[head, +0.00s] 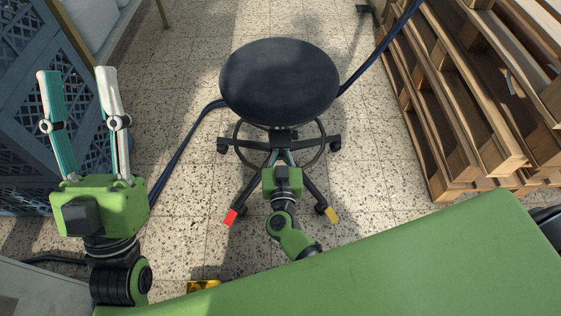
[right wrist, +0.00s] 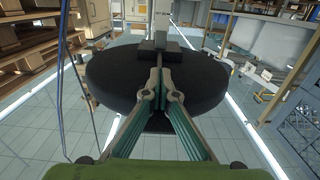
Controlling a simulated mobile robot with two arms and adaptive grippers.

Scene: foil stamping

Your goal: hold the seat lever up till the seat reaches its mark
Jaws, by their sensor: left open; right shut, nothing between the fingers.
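The stool's round black seat (head: 279,80) stands upright in the middle of the head view, and its underside (right wrist: 110,82) shows upside down in the right wrist view. A thin dark bar, seemingly the seat lever (right wrist: 158,63), runs from the block under the seat toward my right fingertips. My right gripper (right wrist: 160,83) is shut with nothing between its fingers, its tips at the bar's near end; I cannot tell whether they touch. In the head view my right gripper (head: 283,158) reaches under the seat's front edge. My left gripper (head: 78,74) is open, empty and raised at the left. I cannot make out the mark.
Wooden pallets (head: 470,110) stand at the right and a blue-grey lattice crate (head: 25,105) at the left. A dark blue hose (head: 180,150) runs behind the stool. The stool's feet carry red (head: 230,217) and yellow (head: 332,215) pieces. Tiled floor is open around the stool.

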